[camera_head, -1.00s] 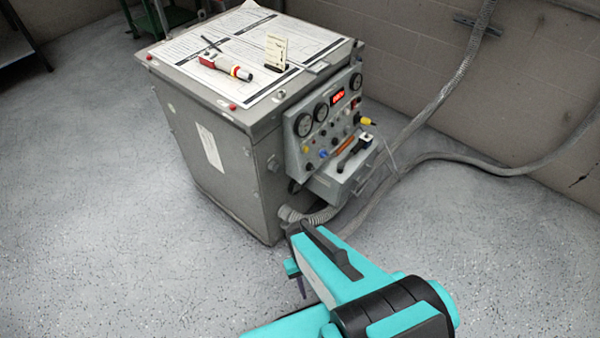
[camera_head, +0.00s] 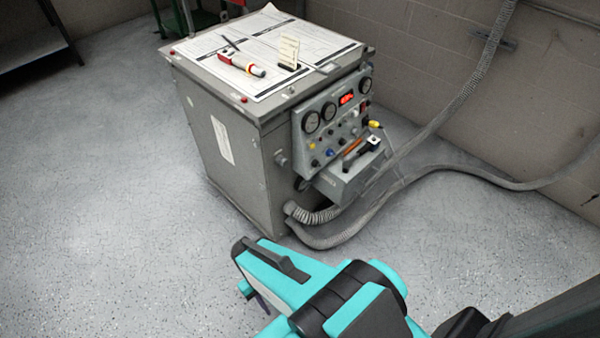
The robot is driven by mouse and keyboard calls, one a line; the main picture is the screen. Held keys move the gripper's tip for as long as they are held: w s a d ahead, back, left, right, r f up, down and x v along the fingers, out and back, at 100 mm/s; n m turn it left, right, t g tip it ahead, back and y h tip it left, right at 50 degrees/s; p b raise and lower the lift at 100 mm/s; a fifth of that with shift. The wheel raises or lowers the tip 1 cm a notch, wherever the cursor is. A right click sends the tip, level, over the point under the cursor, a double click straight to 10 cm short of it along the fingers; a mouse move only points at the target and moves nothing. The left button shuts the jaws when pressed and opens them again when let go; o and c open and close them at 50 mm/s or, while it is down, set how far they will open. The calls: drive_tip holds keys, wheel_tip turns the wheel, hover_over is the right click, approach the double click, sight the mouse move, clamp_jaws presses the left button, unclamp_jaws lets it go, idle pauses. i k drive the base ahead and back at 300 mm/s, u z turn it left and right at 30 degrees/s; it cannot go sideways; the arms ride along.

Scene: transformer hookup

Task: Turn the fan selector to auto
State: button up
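The grey transformer cabinet (camera_head: 235,160) stands on the floor with a sloped control panel (camera_head: 338,128) on its right side. The panel has round gauges, a lit red display (camera_head: 346,98), and several small knobs and coloured jacks. The fan selector is too small to tell from the other knobs, and its setting cannot be read. My teal arm is in the foreground, below and in front of the cabinet, apart from the panel. My gripper (camera_head: 256,295) seems to be the small teal and dark part under the arm's left end; its fingers are mostly hidden.
Papers, a red-and-white tool (camera_head: 242,64) and a small upright card (camera_head: 289,50) are on the cabinet top. An open drawer-like tray (camera_head: 345,182) juts out below the panel. Grey hoses (camera_head: 440,168) run from the cabinet's base to the right. The floor at left is clear.

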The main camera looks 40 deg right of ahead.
sight(315, 163)
drive_tip(key=u, duration=0.55)
drive_tip(key=k, duration=1.3)
drive_tip(key=z, duration=0.2)
drive_tip(key=i, duration=1)
